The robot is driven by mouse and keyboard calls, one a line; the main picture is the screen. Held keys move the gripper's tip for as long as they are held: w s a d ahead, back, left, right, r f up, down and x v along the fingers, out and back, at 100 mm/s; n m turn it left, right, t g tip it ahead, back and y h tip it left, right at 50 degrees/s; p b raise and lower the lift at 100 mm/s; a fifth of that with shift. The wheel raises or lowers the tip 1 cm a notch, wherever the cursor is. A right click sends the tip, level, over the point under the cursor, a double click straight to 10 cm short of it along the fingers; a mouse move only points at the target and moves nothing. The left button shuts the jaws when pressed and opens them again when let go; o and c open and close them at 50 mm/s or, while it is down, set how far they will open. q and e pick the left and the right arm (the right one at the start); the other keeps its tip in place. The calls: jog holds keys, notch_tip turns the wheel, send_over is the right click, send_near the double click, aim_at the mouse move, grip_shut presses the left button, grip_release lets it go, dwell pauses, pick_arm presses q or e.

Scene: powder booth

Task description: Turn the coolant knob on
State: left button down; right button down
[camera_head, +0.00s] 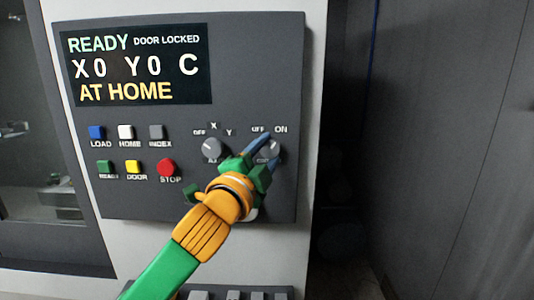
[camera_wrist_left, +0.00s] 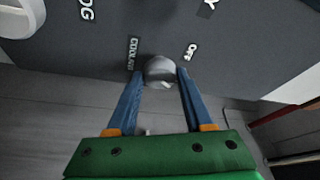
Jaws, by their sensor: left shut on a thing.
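The coolant knob (camera_wrist_left: 160,70) is a grey round knob on the dark control panel (camera_head: 230,60). In the head view the knob (camera_head: 272,147) is at the panel's lower right, below the OFF and ON labels, and partly hidden by my gripper. My left gripper (camera_head: 262,147) has its blue fingers at the knob. In the left wrist view the fingers (camera_wrist_left: 159,75) stand on either side of the knob, shut on it. The COOLANT label and the OFF label show beside the knob there. My right gripper is in neither view.
A second grey knob (camera_head: 213,149) sits close to the left of my gripper. Coloured buttons, including the red STOP button (camera_head: 166,167), are further left. The display (camera_head: 137,65) reads READY, DOOR LOCKED and AT HOME. The space right of the panel is open.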

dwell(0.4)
pick_arm(q)
jog(key=shift+c, duration=1.5)
grip_release()
jog(key=shift+f, duration=0.1)
jog(key=r+b+v, duration=0.1)
jog(key=b+v, duration=0.3)
jog(key=v, duration=0.3)
jog(key=shift+f, duration=0.45)
